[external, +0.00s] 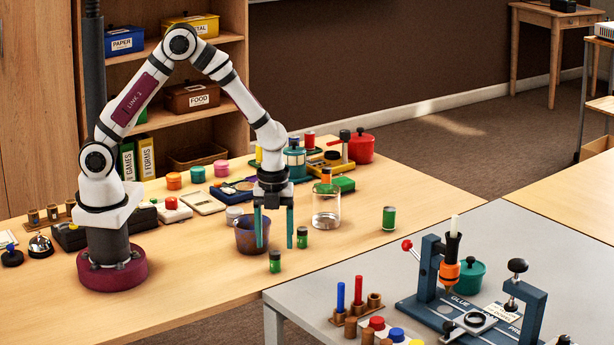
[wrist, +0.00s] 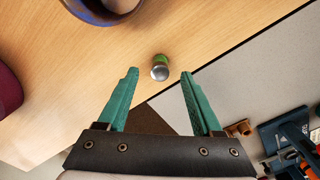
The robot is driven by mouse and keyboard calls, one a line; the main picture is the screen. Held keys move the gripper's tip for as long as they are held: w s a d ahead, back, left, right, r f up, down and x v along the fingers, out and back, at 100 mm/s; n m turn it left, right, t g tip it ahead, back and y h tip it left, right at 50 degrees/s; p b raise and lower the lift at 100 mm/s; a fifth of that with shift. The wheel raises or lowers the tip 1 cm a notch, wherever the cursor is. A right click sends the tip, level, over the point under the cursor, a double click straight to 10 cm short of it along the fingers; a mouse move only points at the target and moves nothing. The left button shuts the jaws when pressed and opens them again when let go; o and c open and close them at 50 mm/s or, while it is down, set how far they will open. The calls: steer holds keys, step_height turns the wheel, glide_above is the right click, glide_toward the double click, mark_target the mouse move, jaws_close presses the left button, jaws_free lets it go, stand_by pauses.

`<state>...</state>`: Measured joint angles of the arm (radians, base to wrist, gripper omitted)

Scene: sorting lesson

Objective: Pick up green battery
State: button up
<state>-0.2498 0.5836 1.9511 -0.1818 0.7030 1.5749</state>
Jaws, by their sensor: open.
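My gripper (external: 274,240) points down with its two teal fingers apart and empty. A small green battery (external: 275,261) stands upright on the wooden table, just below and in front of the fingertips in the external view. Another small green cylinder (external: 302,237) stands close to the right finger. In the wrist view, one green battery with a silver top (wrist: 160,70) shows between the fingertips, centred in the gap (wrist: 160,74). I cannot tell for sure which of the two it is. No contact with the fingers shows.
A dark purple-blue cup (external: 247,240) stands just left of the gripper, also in the wrist view (wrist: 92,12). A glass jar (external: 326,212) and a green can (external: 389,218) stand to the right. The wooden table's front edge is close; a grey table (external: 400,270) with a blue press adjoins it.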

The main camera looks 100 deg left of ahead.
mark_target(275, 252)
steer(key=f, duration=0.5)
steer(key=shift+d+f, duration=0.15)
steer(key=shift+d, duration=0.1)
jaws_close()
